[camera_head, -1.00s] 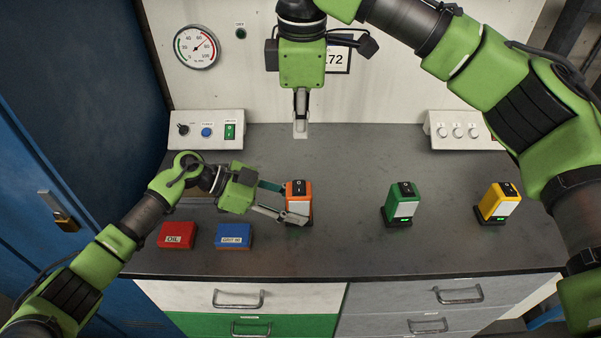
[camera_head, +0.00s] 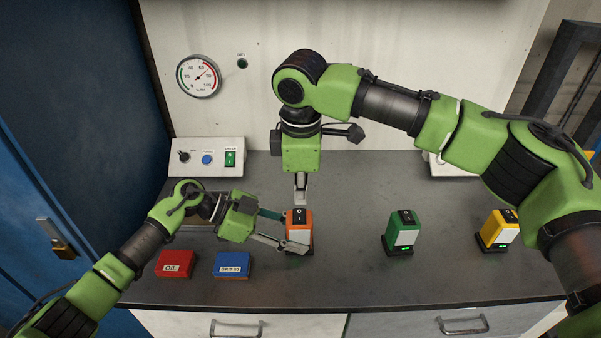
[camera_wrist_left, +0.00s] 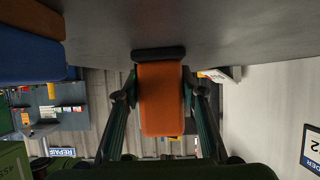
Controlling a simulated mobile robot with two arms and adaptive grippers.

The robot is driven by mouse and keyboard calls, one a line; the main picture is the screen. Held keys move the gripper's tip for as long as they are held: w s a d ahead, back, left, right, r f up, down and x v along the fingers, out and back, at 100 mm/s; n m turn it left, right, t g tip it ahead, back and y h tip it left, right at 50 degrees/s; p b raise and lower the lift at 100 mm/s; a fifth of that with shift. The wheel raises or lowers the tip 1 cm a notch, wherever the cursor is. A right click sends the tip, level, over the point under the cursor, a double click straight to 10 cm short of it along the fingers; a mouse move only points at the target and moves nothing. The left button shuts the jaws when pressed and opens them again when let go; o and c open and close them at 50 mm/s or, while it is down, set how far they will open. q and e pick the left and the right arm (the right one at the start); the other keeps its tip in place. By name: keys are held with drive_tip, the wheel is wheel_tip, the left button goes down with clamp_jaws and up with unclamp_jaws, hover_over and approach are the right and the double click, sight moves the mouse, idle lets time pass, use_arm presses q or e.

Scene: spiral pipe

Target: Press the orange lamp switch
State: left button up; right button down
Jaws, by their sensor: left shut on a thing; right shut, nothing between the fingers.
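The orange lamp (camera_head: 293,220) stands upright on the bench, with a black rocker switch (camera_head: 299,216) on its top. My left gripper (camera_head: 288,231) is shut on the lamp's body from the left, one finger on each side. In the left wrist view the lamp's orange body (camera_wrist_left: 162,97) fills the space between the fingers (camera_wrist_left: 161,110). My right gripper (camera_head: 301,202) points straight down, shut and empty, with its tips just above or behind the switch. I cannot tell whether the tips touch it.
A green lamp (camera_head: 402,234) and a yellow lamp (camera_head: 497,232) stand to the right. A red box (camera_head: 174,264) and a blue box (camera_head: 233,265) lie at the left front. A control panel (camera_head: 206,157) stands at the back left. The bench's right front is clear.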

sight(301, 217)
drive_tip(key=shift+w+f, duration=0.15)
drive_tip(key=shift+f, duration=0.75)
drive_tip(key=shift+w+f, duration=0.1)
drive_tip(key=shift+f, duration=0.75)
drive_tip(key=shift+w+f, duration=0.1)
drive_tip(key=shift+f, duration=0.2)
drive_tip(key=shift+s+r, duration=0.1)
drive_tip(key=shift+s, duration=0.75)
drive_tip(key=shift+r, duration=0.15)
